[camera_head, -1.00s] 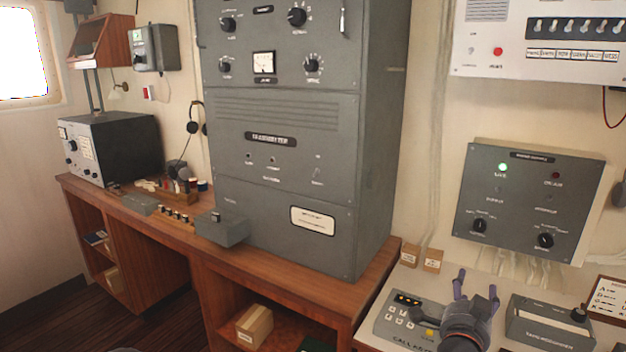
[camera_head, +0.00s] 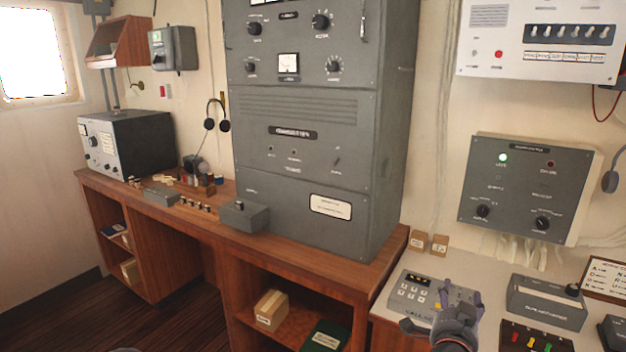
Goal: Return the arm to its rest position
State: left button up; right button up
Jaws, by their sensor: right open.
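My right gripper (camera_head: 459,302) is at the bottom right of the head view, low over the white-topped counter (camera_head: 408,258). Its fingers are open and nothing shows between them. It stands in front of a grey keypad box (camera_head: 412,290) and covers part of that box's right side. I cannot tell whether it touches the box. My left gripper is not in view.
A grey box with a knob (camera_head: 546,302) and a panel of coloured switches (camera_head: 533,338) lie right of the gripper. A wall panel with a green light (camera_head: 524,190) hangs above. The tall grey transmitter cabinet (camera_head: 308,150) stands on the wooden desk (camera_head: 375,262) to the left.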

jog(key=a+f+n+g+y+p, duration=0.1)
jog(key=a+f+n+g+y, duration=0.2)
jog(key=f, duration=0.7)
jog(key=s+a+f+n+g+y, duration=0.15)
jog(key=a+f, duration=0.25)
jog(key=f, duration=0.6)
jog(key=a+f+n+g+y+p, duration=0.1)
jog(key=a+f+n+y, duration=0.25)
jog(key=f, duration=0.55)
jog(key=s+a+f+n+g+y, duration=0.1)
jog(key=s+a+f+g, duration=0.2)
jog(key=s+f, duration=0.3)
jog(key=s+a+f+n+g+y+p, duration=0.1)
jog(key=s+a+f+g, duration=0.2)
jog(key=s+f, duration=0.4)
jog(key=s+a+f+n+g+y, duration=0.1)
jog(key=s+a+f+g+y, duration=0.1)
jog(key=s+f, duration=0.5)
jog(key=s+a+g, duration=0.1)
jog(key=s+a, duration=0.1)
jog(key=s, duration=0.2)
jog(key=shift+a+f, duration=0.15)
jog(key=shift+a, duration=0.2)
jog(key=shift+g, duration=0.25)
